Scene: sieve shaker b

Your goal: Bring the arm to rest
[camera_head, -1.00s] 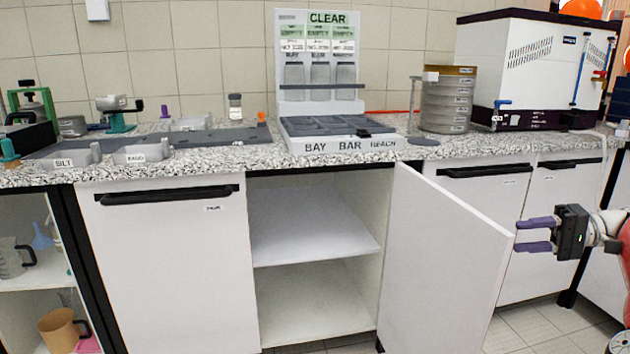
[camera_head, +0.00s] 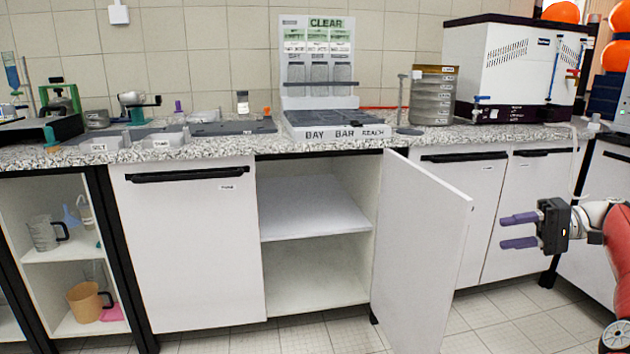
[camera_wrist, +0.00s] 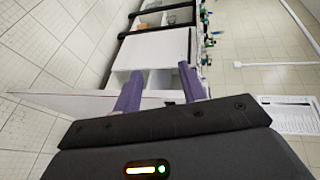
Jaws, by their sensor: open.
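My gripper (camera_head: 519,231) is at the right of the head view, in front of the closed cabinets and below the counter height. Its two purple fingers are apart, point left, and hold nothing. The fingers also show in the wrist view (camera_wrist: 160,90), with nothing between them. The open cabinet door (camera_head: 425,250) stands to the left of the fingertips, with a small gap seen in the head view. My red and white arm reaches in from the right edge.
The open cabinet (camera_head: 310,220) has an empty shelf. The granite counter (camera_head: 220,150) carries the bay rack (camera_head: 335,132), a sieve stack (camera_head: 433,105) and a white machine (camera_head: 515,65). An open shelf unit at left holds an orange jug (camera_head: 85,302). Floor shows below my gripper.

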